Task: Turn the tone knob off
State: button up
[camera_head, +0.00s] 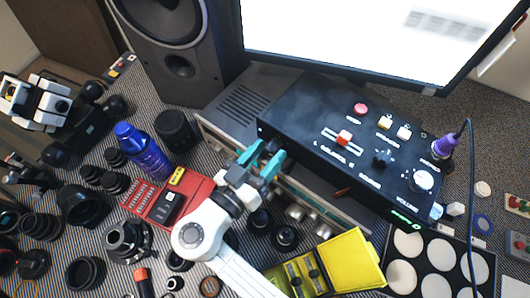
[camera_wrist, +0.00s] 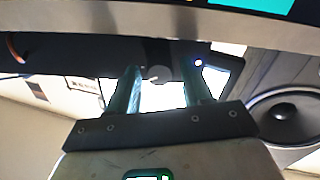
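A black control box (camera_head: 308,118) sits on top of a grey unit under the monitor in the head view. The labels are too small to tell for sure which is the tone knob. My gripper (camera_head: 262,160) is left of the box's controls, close to its front left edge, with its teal fingers apart and nothing between them. In the wrist view my gripper (camera_wrist: 158,92) is also open; a small dark round part (camera_wrist: 158,74) shows beyond the fingers.
The box also carries a red button (camera_head: 361,109), two pale buttons and a purple plug (camera_head: 443,146) with a cable. The monitor (camera_head: 380,35) stands behind, a speaker (camera_head: 172,50) at the back left. Lens parts, a blue bottle (camera_head: 142,148) and a yellow case (camera_head: 350,262) crowd the front.

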jog(key=c, duration=0.9)
jog(key=shift+o, duration=0.2)
jog(key=shift+n, duration=0.3)
jog(key=n, duration=0.5)
jog(key=n+p, duration=0.1)
jog(key=n, duration=0.5)
jog(key=shift+a, duration=0.1)
jog(key=shift+f+n+p, duration=0.1)
jog(key=shift+n+p, duration=0.2)
jog(key=o, duration=1.1)
jog(key=shift+c, duration=0.2)
